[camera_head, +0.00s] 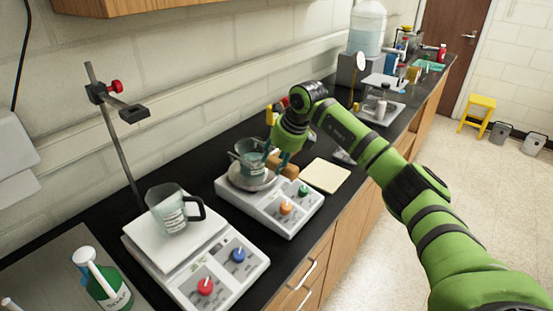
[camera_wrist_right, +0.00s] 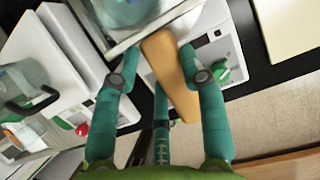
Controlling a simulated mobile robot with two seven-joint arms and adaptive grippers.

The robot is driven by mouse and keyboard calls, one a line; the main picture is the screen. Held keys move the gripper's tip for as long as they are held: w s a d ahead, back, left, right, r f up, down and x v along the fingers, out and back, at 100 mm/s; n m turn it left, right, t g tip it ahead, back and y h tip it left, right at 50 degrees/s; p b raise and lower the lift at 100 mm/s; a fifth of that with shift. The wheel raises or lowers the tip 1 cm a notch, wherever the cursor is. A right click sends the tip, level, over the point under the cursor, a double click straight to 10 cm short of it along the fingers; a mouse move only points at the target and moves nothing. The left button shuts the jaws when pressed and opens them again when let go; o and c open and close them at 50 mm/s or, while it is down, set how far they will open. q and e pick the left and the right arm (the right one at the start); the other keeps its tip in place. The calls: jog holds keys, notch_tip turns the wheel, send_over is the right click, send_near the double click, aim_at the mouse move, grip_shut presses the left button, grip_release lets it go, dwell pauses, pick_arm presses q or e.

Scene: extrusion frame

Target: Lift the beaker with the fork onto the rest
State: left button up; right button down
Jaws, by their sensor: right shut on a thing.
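A glass beaker (camera_head: 251,156) with bluish contents is at the middle hot plate (camera_head: 268,205), with a grey fork (camera_head: 252,180) around its lower part. I cannot tell whether the beaker touches the plate. My right gripper (camera_head: 280,160) is shut on the fork's wooden handle (camera_head: 287,168), to the right of the beaker. In the right wrist view the handle (camera_wrist_right: 172,80) lies between the teal fingers of the gripper (camera_wrist_right: 160,52), and the beaker (camera_wrist_right: 122,10) is cut off at the top. A cream square pad (camera_head: 325,175), possibly the rest, lies right of the hot plate. My left gripper is out of view.
A mug-like beaker (camera_head: 174,210) stands on another hot plate (camera_head: 150,249) in front left. A clamp stand (camera_head: 112,130) rises behind it. A green bottle (camera_head: 104,283) is at the lower left. A balance (camera_head: 380,108) and a large jug (camera_head: 367,28) stand farther back.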

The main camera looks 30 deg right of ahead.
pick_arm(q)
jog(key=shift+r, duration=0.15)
pick_arm(e)
jog(key=shift+r, duration=0.2)
pick_arm(q)
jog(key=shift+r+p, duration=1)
jog(key=shift+p, duration=0.15)
pick_arm(e)
jog(key=shift+r, duration=1.4)
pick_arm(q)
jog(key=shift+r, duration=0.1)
pick_arm(e)
jog(key=shift+r, duration=0.1)
pick_arm(q)
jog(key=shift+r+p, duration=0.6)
jog(key=shift+p, duration=0.1)
pick_arm(e)
jog(key=shift+r, duration=0.85)
jog(key=shift+d, duration=0.15)
